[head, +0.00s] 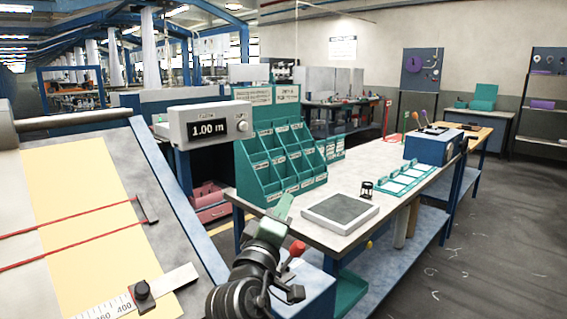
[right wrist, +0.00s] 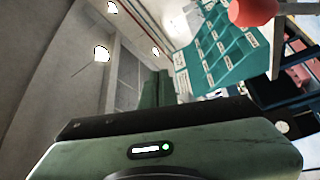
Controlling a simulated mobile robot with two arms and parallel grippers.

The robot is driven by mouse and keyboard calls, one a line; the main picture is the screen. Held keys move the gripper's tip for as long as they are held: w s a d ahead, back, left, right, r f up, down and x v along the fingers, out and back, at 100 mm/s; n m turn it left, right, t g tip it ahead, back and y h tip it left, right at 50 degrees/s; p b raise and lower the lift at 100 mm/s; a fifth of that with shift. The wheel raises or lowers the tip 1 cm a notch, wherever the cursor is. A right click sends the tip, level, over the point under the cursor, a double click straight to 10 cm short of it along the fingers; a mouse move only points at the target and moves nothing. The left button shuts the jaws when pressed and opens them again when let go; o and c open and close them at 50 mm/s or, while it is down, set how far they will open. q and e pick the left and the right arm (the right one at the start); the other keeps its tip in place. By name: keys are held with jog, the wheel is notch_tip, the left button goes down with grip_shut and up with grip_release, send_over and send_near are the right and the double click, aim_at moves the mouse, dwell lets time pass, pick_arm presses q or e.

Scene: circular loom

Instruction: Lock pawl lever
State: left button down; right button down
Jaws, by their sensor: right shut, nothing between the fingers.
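A red knob (head: 298,248), apparently the pawl lever's handle, shows in the head view just right of my right gripper, at the table's near end. It also shows large in the right wrist view (right wrist: 252,11), at the top right, cut by the frame edge. My left gripper is not in view.
A sloped board (head: 90,200) with red cords and a ruler fills the left. A display reading 1.00 m (head: 208,128) stands beside it. Teal bins (head: 275,160) and a grey pad (head: 340,213) stand on the long table. The floor (head: 480,240) at right is clear.

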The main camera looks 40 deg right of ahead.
notch_tip(320, 180, up, 9)
jog(key=shift+p, duration=0.4)
dwell(0.4)
